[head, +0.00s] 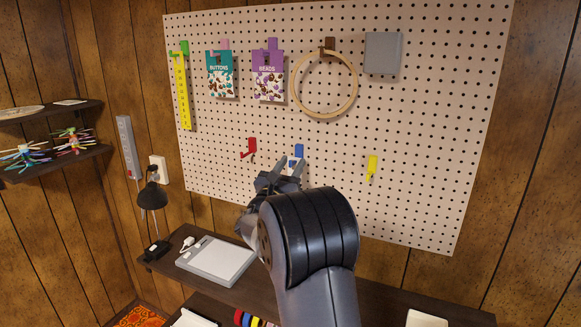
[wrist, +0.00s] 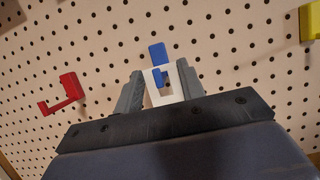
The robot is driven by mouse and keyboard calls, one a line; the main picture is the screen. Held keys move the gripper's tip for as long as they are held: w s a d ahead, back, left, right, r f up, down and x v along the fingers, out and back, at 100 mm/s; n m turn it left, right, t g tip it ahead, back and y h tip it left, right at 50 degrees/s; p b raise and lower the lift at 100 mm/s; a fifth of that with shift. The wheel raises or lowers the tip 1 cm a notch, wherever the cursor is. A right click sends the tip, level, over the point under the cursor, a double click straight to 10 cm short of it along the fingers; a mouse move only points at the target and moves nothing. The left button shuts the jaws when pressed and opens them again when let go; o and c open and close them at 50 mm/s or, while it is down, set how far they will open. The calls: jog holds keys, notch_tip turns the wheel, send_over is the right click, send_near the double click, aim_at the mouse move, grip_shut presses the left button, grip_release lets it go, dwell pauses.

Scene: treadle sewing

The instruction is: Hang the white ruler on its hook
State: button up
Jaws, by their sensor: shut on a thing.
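The white ruler (wrist: 160,99) is gripped between the two grey fingers of my gripper (wrist: 160,82), its holed end pointing up. It also shows in the head view as a small white patch (head: 292,163) behind my gripper (head: 279,174). The blue hook (wrist: 157,52) is on the pegboard right at the ruler's end; in the head view it stands just above the fingertips (head: 299,150). Blue shows through the ruler's hole. I cannot tell whether the hook passes through the hole or only lies behind it. Most of the ruler is hidden by my gripper and arm.
A red hook (head: 249,149) is left of the blue one and a yellow hook (head: 372,167) is right; both are empty. Above hang a yellow ruler (head: 183,92), button and bead packs, and a wooden hoop (head: 352,104). A dark desk (head: 160,264) with a lamp is below.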

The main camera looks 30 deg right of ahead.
jog(key=shift+f, duration=0.1)
jog(key=o, duration=1.1)
jog(key=b+v, duration=0.2)
jog(key=v, duration=0.8)
jog(key=shift+s+a+f+b, duration=0.2)
jog(key=shift+a+b, duration=0.1)
jog(key=shift+b, duration=0.05)
jog(key=p+x, duration=0.3)
jog(key=x, duration=0.8)
jog(key=shift+r, duration=0.2)
jog(key=shift+s, duration=0.1)
